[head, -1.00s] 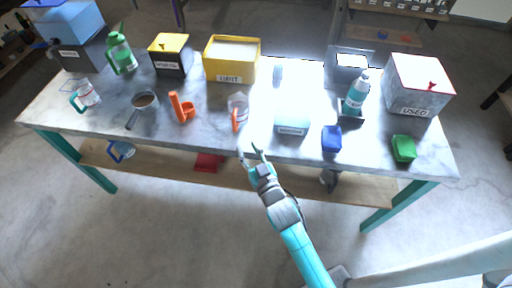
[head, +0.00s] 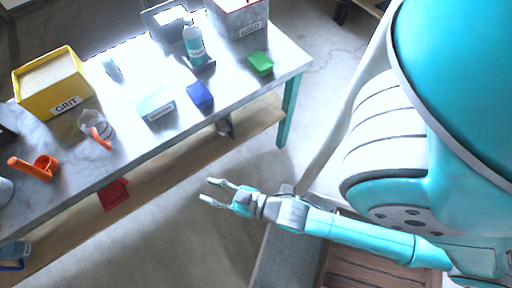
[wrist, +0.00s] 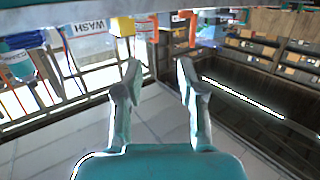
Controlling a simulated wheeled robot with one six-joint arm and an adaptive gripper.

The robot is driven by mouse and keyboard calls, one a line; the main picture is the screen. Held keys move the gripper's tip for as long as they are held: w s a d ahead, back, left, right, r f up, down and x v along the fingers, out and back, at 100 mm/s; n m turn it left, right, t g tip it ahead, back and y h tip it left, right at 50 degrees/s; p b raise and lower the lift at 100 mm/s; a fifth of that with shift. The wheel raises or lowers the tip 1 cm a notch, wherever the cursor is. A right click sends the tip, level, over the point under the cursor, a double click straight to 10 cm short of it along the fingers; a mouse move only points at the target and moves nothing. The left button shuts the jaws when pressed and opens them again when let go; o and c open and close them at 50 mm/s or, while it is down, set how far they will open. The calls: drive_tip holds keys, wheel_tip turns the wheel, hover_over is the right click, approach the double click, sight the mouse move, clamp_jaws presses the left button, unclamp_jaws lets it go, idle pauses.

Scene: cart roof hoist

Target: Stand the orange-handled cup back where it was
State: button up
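The orange-handled cup (head: 92,122) is a clear cup standing on the metal-topped table, near its front edge. Its orange handle (head: 101,138) faces the front of the table. My gripper (head: 211,191) is open and empty, out over the floor in front of the table, well to the right of the cup. In the wrist view my two fingers (wrist: 156,75) are spread apart with nothing between them. The cup does not show in the wrist view.
On the table stand a yellow GRIT box (head: 62,106), an orange holder (head: 36,168), a pale labelled block (head: 156,107), a blue block (head: 200,95), a green block (head: 261,63), a spray bottle (head: 193,45) and a grey box (head: 240,18). Open floor lies before the table.

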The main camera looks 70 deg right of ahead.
drive_tip(key=s+r, duration=0.3)
drive_tip(key=s, duration=0.4)
drive_tip(key=s+r+g, duration=0.1)
drive_tip(key=s+r, duration=0.2)
drive_tip(key=s, duration=0.5)
drive_tip(key=shift+r+g, duration=0.3)
drive_tip(key=shift+r, duration=0.1)
